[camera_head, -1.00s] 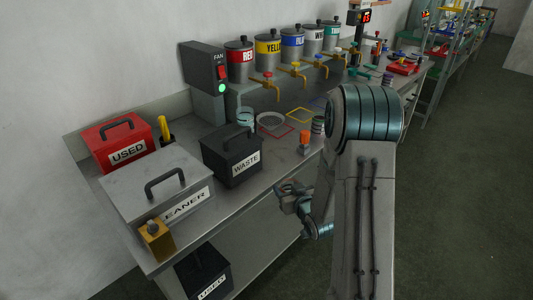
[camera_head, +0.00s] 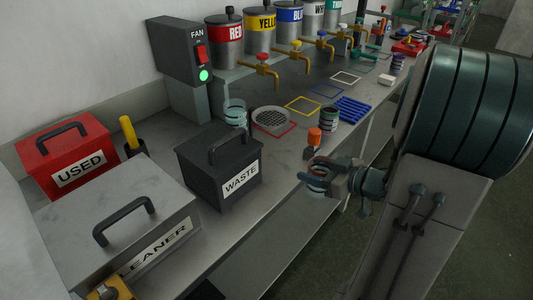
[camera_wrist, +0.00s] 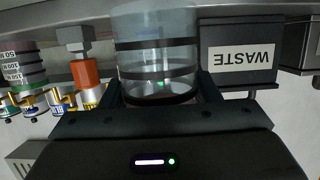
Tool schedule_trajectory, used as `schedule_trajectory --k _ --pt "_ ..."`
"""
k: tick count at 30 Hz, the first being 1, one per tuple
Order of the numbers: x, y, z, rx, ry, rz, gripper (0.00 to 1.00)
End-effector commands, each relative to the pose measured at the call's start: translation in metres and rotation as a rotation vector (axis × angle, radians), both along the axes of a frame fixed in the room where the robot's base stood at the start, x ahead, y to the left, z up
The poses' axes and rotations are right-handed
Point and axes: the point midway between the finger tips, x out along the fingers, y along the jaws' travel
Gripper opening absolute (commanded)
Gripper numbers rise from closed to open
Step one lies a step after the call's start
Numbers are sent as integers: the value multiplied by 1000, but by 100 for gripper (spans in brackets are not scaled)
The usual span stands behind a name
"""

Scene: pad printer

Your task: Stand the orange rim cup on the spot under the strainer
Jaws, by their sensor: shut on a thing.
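My gripper (camera_head: 322,182) is shut on a clear cup with dark bands (camera_wrist: 157,58). In the head view this cup (camera_head: 317,174) shows a reddish-orange rim, and the fingers hide part of it. It is near the bench's front edge, to the right of the waste box. The strainer (camera_head: 271,118), a round pale mesh, is on the bench beneath the red tap. A red outline (camera_head: 287,131) shows partly around and below it. The strainer is apart from my gripper, farther back and to the left.
An orange-capped item (camera_head: 314,137) and a banded can (camera_head: 329,118) stand just behind my gripper. A clear cup (camera_head: 235,113) stands left of the strainer. The black waste box (camera_head: 219,168) is left of my gripper. A blue grid (camera_head: 357,110) lies farther back right.

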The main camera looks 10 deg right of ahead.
Motion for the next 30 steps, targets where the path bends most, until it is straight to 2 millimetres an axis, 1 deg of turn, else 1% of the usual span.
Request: schedule_trajectory --k 1,6,9,12,15,20,22,28,30 --pt "9 9 0 0 -1 7 30" --pt "47 35 -1 -1 -2 6 30" --pt "68 50 -1 1 -2 4 30" --pt "83 61 0 1 -1 1 30" --pt "93 67 0 0 -1 -1 30" --pt "100 72 0 -1 -1 -1 30" --pt "106 77 0 1 -1 0 30" --pt "133 97 0 1 -1 1 30" --pt "133 96 -7 2 2 -2 30"
